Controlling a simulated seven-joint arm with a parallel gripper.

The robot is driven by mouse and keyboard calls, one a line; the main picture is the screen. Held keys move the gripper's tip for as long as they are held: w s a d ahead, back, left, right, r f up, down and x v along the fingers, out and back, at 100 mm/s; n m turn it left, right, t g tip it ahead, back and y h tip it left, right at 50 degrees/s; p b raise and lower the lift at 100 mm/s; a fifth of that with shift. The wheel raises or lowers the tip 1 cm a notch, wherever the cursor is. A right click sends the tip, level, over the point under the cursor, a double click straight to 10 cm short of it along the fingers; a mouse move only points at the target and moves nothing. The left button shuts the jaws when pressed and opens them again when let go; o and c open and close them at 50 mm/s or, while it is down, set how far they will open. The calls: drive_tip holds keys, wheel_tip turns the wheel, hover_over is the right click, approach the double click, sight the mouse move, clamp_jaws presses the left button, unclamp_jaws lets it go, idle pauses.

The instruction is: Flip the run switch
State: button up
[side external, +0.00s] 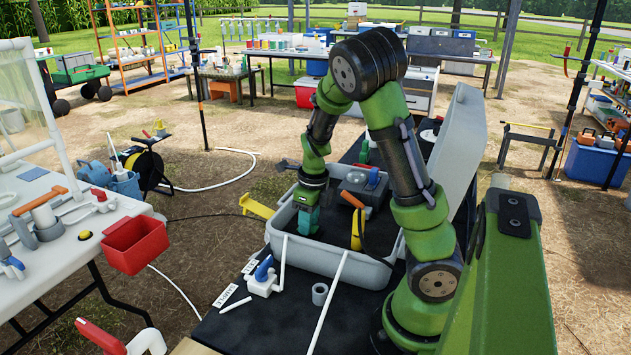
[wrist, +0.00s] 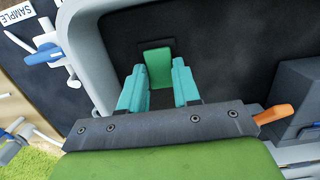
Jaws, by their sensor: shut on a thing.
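My gripper (side external: 304,222) points down inside the grey tub (side external: 330,268), near its left end. In the wrist view its two teal fingers (wrist: 159,88) stand apart, with a small flat green piece (wrist: 158,68) between their tips. They are shut on this green piece, though its contact with the fingers is partly hidden. The grey box (side external: 362,185) also shows in the side view, at the back of the tub. No label tells which part is the run switch.
A blue-handled white valve (side external: 264,277), a grey ring (side external: 320,294) and a "SAMPLE" label (wrist: 18,17) lie beside the tub. The tub's walls rise around my gripper.

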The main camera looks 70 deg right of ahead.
drive_tip(key=shift+w+g, duration=0.2)
drive_tip(key=shift+g, duration=0.4)
drive_tip(key=o, duration=1.1)
drive_tip(key=shift+c, duration=0.2)
drive_tip(key=shift+r, duration=0.1)
wheel_tip(320, 180, up, 17)
drive_tip(key=shift+f, duration=0.2)
